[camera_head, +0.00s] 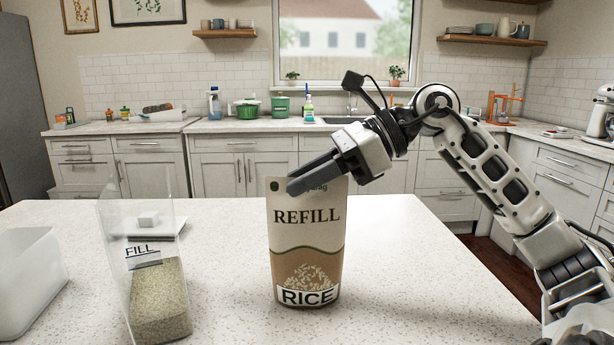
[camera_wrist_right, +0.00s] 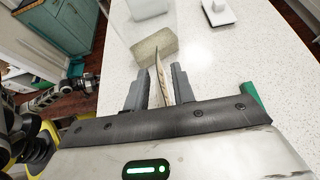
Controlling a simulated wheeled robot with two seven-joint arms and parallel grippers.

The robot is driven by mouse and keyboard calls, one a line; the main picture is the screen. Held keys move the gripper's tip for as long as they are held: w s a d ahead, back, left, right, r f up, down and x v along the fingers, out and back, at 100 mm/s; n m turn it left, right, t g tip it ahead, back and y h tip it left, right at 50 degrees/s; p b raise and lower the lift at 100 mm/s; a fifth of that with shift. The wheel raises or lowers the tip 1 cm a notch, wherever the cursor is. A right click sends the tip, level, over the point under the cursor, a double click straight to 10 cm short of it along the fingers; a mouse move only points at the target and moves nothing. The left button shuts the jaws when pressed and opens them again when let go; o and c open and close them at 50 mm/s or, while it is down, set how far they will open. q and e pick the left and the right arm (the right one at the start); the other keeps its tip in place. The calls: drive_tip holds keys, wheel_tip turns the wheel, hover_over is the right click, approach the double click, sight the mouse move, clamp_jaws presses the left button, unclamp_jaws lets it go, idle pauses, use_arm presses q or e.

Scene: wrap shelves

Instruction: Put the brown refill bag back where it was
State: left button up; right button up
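The brown refill bag (camera_head: 308,245), marked REFILL and RICE, stands upright on the white speckled counter. My right gripper (camera_head: 300,178) is at its top edge, with one finger across the front of the bag, hiding part of its top print. In the right wrist view, the bag (camera_wrist_right: 161,80) shows edge-on between the two fingers of the right gripper (camera_wrist_right: 160,88). The fingers look parted, with some gap beside the bag. My left gripper does not show in the head view.
A clear container marked FILL (camera_head: 150,240), partly filled with rice, stands left of the bag. A white translucent bin (camera_head: 30,265) is at the far left. A small white item (camera_head: 148,220) lies behind the clear container. The counter (camera_head: 430,290) right of the bag is clear.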

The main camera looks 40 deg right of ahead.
drive_tip(key=shift+r, duration=0.2)
drive_tip(key=shift+s+d+r, duration=0.1)
drive_tip(key=shift+s+d, duration=0.1)
drive_tip(key=shift+d, duration=0.1)
drive_tip(key=b+v, duration=0.1)
drive_tip(key=v, duration=1)
drive_tip(key=shift+b, duration=0.3)
